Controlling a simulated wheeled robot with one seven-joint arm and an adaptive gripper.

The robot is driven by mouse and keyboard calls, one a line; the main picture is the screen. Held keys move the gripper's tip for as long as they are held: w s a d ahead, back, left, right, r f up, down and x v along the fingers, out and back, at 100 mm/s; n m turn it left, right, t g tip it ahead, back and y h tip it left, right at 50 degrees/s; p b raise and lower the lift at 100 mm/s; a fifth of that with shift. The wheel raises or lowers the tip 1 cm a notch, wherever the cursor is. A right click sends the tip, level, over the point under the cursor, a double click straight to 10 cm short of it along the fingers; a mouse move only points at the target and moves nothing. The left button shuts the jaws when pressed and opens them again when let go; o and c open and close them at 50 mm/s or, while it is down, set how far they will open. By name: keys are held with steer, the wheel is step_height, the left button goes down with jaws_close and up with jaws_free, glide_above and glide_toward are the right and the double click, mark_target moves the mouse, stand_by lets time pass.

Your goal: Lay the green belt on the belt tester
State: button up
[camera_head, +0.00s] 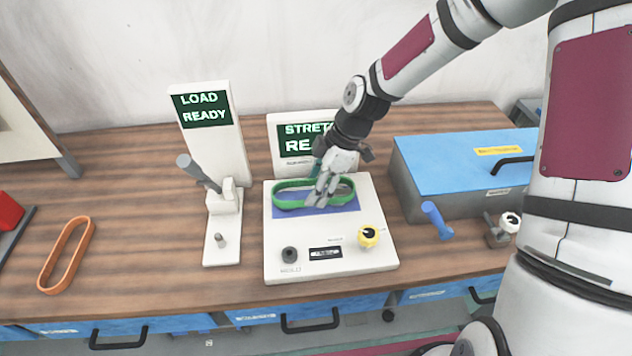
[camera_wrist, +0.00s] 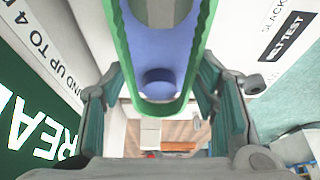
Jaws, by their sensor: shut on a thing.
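The green belt (camera_head: 277,203) is a closed loop, lying lengthwise over the blue pad (camera_head: 346,206) of the white belt tester (camera_head: 340,270). My gripper (camera_head: 318,200) comes down from the upper right and is shut on the belt. In the wrist view the green belt (camera_wrist: 122,42) runs down between the fingers of my gripper (camera_wrist: 157,108), with the blue pad inside its loop. Whether the belt touches the pad is unclear. My gripper hides part of the belt and the tester's green screen (camera_head: 298,139), which shows partly covered text.
A white lever stand (camera_head: 222,251) with a "LOAD READY" screen stands left of the tester. An orange belt (camera_head: 65,256) lies on the wooden table at the left. A blue-lidded box (camera_head: 450,160) stands at the right.

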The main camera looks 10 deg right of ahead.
steer(key=shift+f+b, duration=0.35)
steer(key=shift+f, duration=0.8)
steer(key=o, duration=1.3)
steer(key=v, duration=1.2)
steer(key=s+d+r+m+t+h, duration=0.1)
steer(key=s+d+r+m, duration=0.1)
steer(key=s+r+m, duration=0.4)
steer(key=s+d+r+m+t+h, duration=0.2)
steer(key=s+d+r+m, duration=0.1)
steer(key=s+r+m, duration=0.3)
steer(key=s+d+r+m+t+h, duration=0.1)
steer(key=s+d+r+m+t, duration=0.1)
steer(key=s+r+m, duration=0.4)
steer(key=shift+s+d+h, duration=0.1)
steer(key=shift+s+d, duration=0.1)
steer(key=shift+s, duration=0.5)
steer(key=shift+s+d+h, duration=0.1)
steer(key=shift+s+d, duration=0.15)
steer(key=shift+s, duration=0.4)
steer(key=shift+s+d+h, duration=0.1)
steer(key=shift+s+d, duration=0.1)
steer(key=shift+s, duration=0.5)
